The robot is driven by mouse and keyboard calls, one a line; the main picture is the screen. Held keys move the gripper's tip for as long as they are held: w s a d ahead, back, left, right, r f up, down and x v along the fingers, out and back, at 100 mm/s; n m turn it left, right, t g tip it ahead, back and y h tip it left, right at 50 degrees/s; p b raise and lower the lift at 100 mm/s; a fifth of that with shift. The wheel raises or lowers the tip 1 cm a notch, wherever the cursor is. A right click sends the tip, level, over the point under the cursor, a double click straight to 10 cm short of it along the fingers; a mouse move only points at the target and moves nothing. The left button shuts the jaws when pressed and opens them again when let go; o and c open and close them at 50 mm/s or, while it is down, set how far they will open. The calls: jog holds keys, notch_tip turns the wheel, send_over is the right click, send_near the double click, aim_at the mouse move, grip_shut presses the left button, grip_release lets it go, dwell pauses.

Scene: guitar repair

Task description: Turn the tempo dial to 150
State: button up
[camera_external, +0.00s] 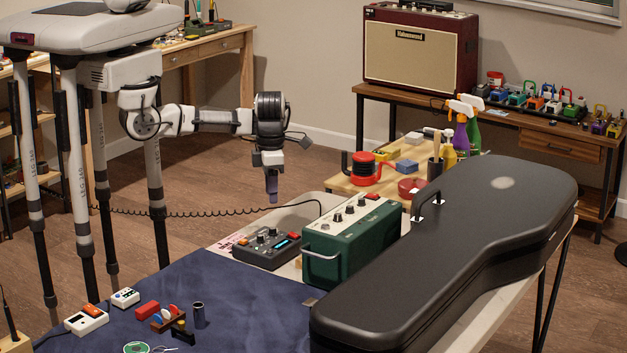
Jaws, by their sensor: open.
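A dark grey control box (267,248) with several knobs, a small lit blue display and an orange-red button lies at the table's back edge. A green amplifier-like unit (351,240) with a light top panel, several black knobs and a red part stands to its right. No label or number is legible, so I cannot tell which knob is the tempo dial or where it points. My gripper (272,196) points down, open and empty, in the air above and behind the dark box in the picture. The gap between its fingers is hard to see.
A large black guitar case (460,252) fills the table's right side. A blue cloth (228,300) covers the front left, with small tools and two white devices on it. A coiled black cable (200,214) runs below my gripper. Spray bottles (462,130) stand farther back.

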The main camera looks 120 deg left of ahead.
aim_at(272, 228)
notch_tip(272, 228, down, 9)
jog(key=shift+f, duration=0.1)
dwell(0.3)
grip_shut()
